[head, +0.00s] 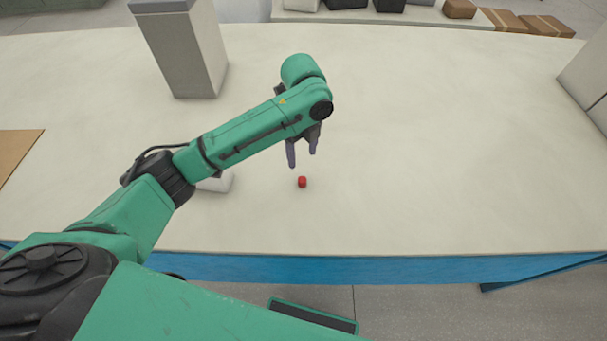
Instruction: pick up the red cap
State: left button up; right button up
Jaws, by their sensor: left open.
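The red cap (302,182) is a small red piece on the pale table top, a little right of the picture's middle line from the left arm's elbow. My left gripper (302,160) points down with its two dark fingers apart and nothing between them. In the picture its fingertips are just above the cap, apart from it. How high they are over the table is hard to tell. My right gripper is not in the picture.
The pale table (440,170) is bare to the right of the cap. A grey block-like column (183,50) stands at the back left. A white object (218,183) is partly hidden behind my left arm. A brown board (17,152) lies at the left edge.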

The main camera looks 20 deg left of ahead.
aim_at(302, 179)
pick_arm(q)
jog(key=f, duration=0.2)
jog(key=s+f, duration=0.1)
jog(key=f, duration=0.1)
jog(key=shift+p, duration=0.35)
jog(key=f, duration=0.2)
jog(key=f+p, duration=0.1)
jog(key=f, duration=0.1)
jog(key=w+f, duration=0.1)
jog(key=f, duration=0.1)
jog(key=shift+f, duration=0.4)
jog(key=shift+s+f, duration=0.1)
jog(key=shift+f, duration=0.05)
jog(key=shift+c, duration=0.9)
grip_shut()
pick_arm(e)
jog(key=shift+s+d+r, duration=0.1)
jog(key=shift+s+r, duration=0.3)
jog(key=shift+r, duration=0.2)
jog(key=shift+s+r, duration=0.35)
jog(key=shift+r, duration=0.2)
